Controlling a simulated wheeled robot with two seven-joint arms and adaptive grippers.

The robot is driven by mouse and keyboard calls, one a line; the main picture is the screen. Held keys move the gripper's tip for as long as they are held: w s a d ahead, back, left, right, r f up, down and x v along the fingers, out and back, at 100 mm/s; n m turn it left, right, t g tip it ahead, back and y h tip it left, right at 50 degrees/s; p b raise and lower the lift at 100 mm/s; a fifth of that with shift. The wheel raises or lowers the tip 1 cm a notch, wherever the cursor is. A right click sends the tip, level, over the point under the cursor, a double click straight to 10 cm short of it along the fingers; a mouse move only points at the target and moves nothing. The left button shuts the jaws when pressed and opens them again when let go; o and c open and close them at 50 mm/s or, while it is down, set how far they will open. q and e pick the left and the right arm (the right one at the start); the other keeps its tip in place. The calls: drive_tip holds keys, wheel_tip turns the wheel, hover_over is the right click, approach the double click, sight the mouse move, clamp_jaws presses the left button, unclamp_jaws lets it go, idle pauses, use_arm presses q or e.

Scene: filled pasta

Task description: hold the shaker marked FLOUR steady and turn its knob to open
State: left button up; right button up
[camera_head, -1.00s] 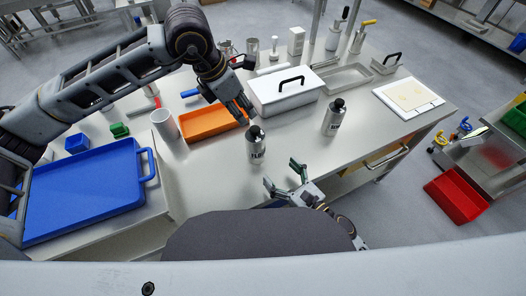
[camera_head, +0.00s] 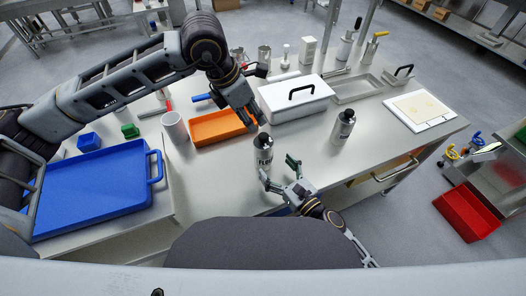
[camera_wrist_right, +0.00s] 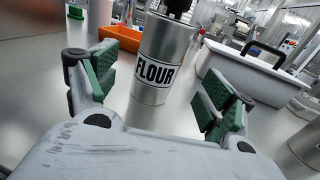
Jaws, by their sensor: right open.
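The FLOUR shaker (camera_head: 264,152) is a silver cylinder with a black top, upright on the table. In the right wrist view the FLOUR shaker (camera_wrist_right: 160,70) shows its label facing me; its top is cut off by the frame edge. My right gripper (camera_head: 279,168) is open and empty at the near side of the shaker. Its green-padded fingers frame the shaker in the wrist view, with no clear contact. My left gripper (camera_head: 250,117) points down just above and behind the shaker's top; its finger gap is too small to judge. The knob's setting is not readable.
A second similar shaker (camera_head: 343,128) stands to the right. An orange tray (camera_head: 205,139), a white cup (camera_head: 175,130) and a white lidded box (camera_head: 298,111) lie behind. A blue tray (camera_head: 95,215) is at left. Bare table lies between the shakers.

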sight(263, 152)
drive_tip(key=shift+x, duration=3.9)
drive_tip(key=c, duration=1.3)
drive_tip(key=shift+c, duration=0.2)
